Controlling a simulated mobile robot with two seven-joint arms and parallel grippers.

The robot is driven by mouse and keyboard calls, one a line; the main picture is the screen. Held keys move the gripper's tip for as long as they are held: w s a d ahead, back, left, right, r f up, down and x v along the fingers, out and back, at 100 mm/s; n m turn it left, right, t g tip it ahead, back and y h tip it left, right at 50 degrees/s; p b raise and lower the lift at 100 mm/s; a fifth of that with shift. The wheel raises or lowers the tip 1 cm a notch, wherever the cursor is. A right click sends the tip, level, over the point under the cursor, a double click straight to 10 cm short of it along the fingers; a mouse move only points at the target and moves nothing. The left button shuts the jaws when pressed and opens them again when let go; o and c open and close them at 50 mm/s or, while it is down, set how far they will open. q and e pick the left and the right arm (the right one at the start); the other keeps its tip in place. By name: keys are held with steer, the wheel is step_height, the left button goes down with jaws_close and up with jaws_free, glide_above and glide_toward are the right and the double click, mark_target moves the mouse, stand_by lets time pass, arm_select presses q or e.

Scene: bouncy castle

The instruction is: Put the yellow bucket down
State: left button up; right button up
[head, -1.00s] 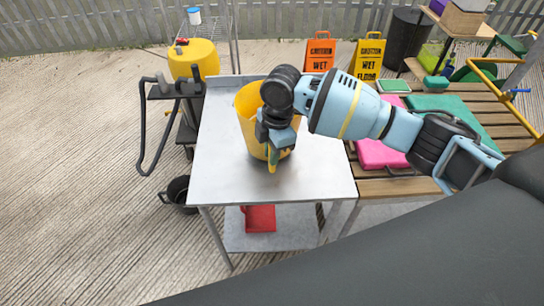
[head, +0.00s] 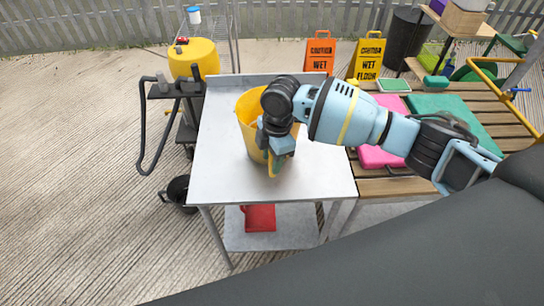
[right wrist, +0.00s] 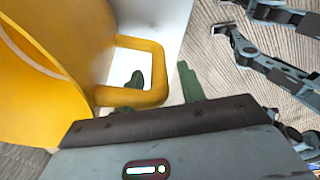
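The yellow bucket (head: 251,125) stands on the grey metal table (head: 220,178), partly hidden behind my right gripper. My right gripper (head: 274,155) is at the bucket's near side, by its yellow handle (head: 273,170). In the right wrist view, the bucket wall (right wrist: 45,80) fills the left and the square handle (right wrist: 158,65) projects from it. The right gripper's green fingers (right wrist: 163,84) stand on either side of the handle's outer bar. Gaps show between the bar and both fingers, so the gripper looks open around it. My left gripper is out of view.
The tabletop is clear left of and in front of the bucket. A red object (head: 259,217) lies on the lower shelf. A black-handled cart (head: 176,90) stands left. A wooden slatted table (head: 390,187) with pink and green items stands right. Wet-floor signs (head: 318,53) stand behind.

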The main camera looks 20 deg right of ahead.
step_height(320, 180, up, 12)
steer(key=d, duration=0.1)
steer(key=shift+d+r, duration=0.15)
stand_by(0.3)
steer(key=s+a+f+m+t+y, duration=0.2)
steer(key=s+a+f+m+y, duration=0.25)
steer(key=f, duration=0.45)
steer(key=s+a+f+m+t+y, duration=0.25)
steer(key=s+a+f, duration=0.25)
steer(key=a+f, duration=0.3)
steer(key=s+d+f+m+t+h, duration=0.2)
steer(key=s+d+f+m, duration=0.3)
steer(key=s, duration=0.6)
steer(key=s+d+f+m+t+h, duration=0.2)
steer(key=s+d+f+m+h, duration=0.2)
steer(key=s+d+f, duration=0.5)
steer(key=shift+s+d+f+m, duration=0.2)
steer(key=shift+s+d+m, duration=0.6)
steer(key=shift+s, duration=0.45)
